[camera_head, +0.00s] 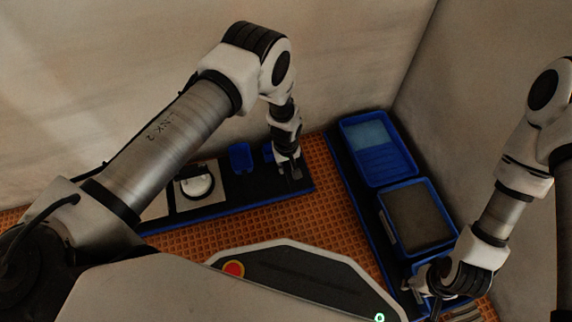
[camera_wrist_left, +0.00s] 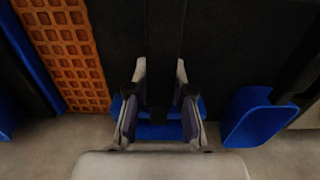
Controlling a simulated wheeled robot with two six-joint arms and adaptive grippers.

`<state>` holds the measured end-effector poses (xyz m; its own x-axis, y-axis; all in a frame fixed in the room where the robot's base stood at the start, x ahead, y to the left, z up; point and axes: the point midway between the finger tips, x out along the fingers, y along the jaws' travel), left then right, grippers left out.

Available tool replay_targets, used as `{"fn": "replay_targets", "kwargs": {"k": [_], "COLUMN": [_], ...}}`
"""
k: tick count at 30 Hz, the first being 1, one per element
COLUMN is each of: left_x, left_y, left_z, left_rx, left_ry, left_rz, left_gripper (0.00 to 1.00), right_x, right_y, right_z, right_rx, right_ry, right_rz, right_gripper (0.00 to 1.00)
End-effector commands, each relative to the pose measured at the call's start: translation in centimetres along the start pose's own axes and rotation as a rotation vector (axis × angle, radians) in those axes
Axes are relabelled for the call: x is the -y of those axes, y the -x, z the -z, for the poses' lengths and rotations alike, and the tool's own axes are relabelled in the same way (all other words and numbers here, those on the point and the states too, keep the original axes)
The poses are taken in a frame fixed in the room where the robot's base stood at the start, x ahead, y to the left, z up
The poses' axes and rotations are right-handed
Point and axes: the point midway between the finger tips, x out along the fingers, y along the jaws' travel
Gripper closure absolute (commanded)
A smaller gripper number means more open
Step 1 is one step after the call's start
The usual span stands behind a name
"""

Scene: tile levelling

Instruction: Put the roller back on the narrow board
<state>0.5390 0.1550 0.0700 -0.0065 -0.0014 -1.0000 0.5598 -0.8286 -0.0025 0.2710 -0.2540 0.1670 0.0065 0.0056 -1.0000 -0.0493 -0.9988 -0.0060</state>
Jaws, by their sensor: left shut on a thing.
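The narrow board (camera_head: 227,203) is dark with a blue edge and lies along the back wall. My left gripper (camera_head: 291,173) is low over its right end. In the left wrist view, my left gripper (camera_wrist_left: 160,112) is shut on a long dark bar (camera_wrist_left: 165,50), which appears to be the roller's handle. The roller's head cannot be made out. A blue holder (camera_wrist_left: 158,131) shows behind the fingers; whether the bar touches it cannot be told. My right gripper (camera_head: 432,300) is low at the lower right, its jaws unclear.
A blue holder (camera_head: 240,158) stands on the board, left of my left gripper. A white round thing (camera_head: 196,184) sits farther left. Two blue trays, one pale inside (camera_head: 372,146) and one brown inside (camera_head: 416,216), stand at right. Orange gridded floor (camera_head: 325,212) is clear between.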

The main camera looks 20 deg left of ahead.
Motion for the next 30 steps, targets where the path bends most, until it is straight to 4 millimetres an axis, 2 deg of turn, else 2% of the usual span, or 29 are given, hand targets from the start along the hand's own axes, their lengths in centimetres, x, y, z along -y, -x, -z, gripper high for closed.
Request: {"fn": "replay_targets", "kwargs": {"k": [6,7,9,20,23,30], "left_x": [0.0,0.0,0.0,0.0,-0.1,-0.1], "left_y": [-0.5,-0.4,-0.4,0.0,1.4,7.4], "left_z": [0.0,0.0,0.0,0.0,0.1,0.1], "left_rx": [0.0,-0.001,0.0,0.0,-0.002,-0.003], "left_ry": [0.0,0.0,0.0,0.0,0.0,0.0], "left_rz": [0.0,0.0,0.0,0.0,-0.001,0.0], "left_gripper": [1.0,0.72,0.5,0.5,0.5,0.5], "right_x": [0.0,0.0,0.0,0.0,0.0,0.0], "right_y": [-0.5,-0.4,-0.4,-0.4,-0.4,-0.4], "right_z": [0.0,0.0,0.0,0.0,0.0,0.0], "right_rx": [0.0,0.0,0.0,0.0,0.0,0.0], "right_ry": [0.0,0.0,0.0,0.0,0.0,0.0], "right_rz": [0.0,0.0,0.0,0.0,0.0,0.0], "right_gripper": [0.6,0.6,0.6,0.6,0.6,0.6]}}
